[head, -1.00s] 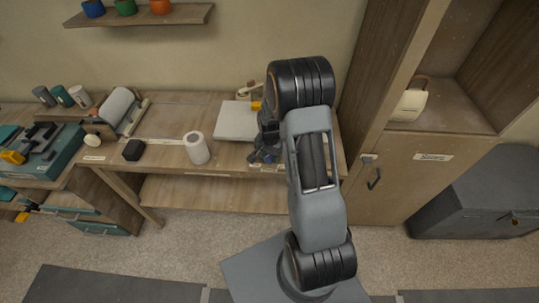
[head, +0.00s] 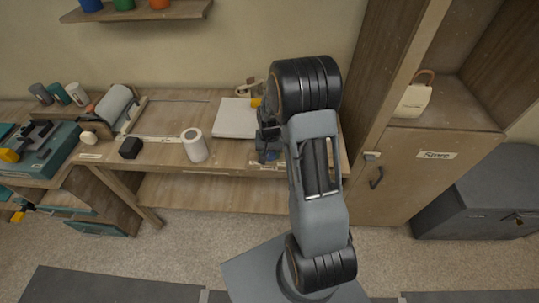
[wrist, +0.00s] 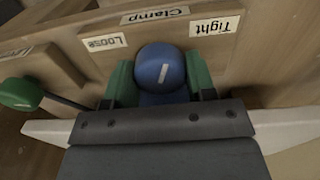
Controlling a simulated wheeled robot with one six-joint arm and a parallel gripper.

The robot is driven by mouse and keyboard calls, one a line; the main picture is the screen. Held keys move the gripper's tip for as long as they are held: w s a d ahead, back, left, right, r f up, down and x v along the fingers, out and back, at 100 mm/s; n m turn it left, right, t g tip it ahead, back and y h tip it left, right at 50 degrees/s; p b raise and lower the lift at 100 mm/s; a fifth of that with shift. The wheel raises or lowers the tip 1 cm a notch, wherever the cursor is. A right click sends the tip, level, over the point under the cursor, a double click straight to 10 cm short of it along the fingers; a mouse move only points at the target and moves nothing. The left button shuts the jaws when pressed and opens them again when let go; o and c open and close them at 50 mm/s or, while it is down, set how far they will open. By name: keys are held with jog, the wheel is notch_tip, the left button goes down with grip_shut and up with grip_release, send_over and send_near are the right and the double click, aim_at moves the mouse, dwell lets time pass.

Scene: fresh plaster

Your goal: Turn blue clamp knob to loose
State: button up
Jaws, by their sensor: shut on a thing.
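The blue clamp knob (wrist: 160,68) is round with a short white mark and sits on a wooden front edge in the wrist view. The mark leans slightly to the upper right. Above the knob are the labels LOOSE (wrist: 104,42) at left, Clamp (wrist: 155,15) in the middle and Tight (wrist: 214,26) at right, the last two upside down. My gripper (wrist: 159,84) has its green fingertips on both sides of the knob, shut on it. In the head view my gripper (head: 268,142) is at the bench's front edge, where my arm partly hides the knob.
A dark green round-ended part (wrist: 20,94) sits left of the knob. On the bench stand a white cylinder (head: 195,146), a black block (head: 130,148) and a pale flat pad (head: 235,118). A cabinet labelled Store (head: 435,155) is at right. Open floor lies before the bench.

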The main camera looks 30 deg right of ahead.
jog(key=n+b, duration=0.2)
jog(key=n, duration=0.4)
jog(key=shift+f+n+b, duration=0.1)
jog(key=shift+n+b, duration=0.2)
jog(key=n+b, duration=0.1)
jog(key=n, duration=0.3)
jog(key=shift+n+b, duration=0.45)
jog(key=shift+n, duration=0.75)
jog(key=shift+r, duration=0.2)
jog(key=o, duration=0.9)
jog(key=shift+a, duration=0.1)
jog(key=shift+w, duration=0.1)
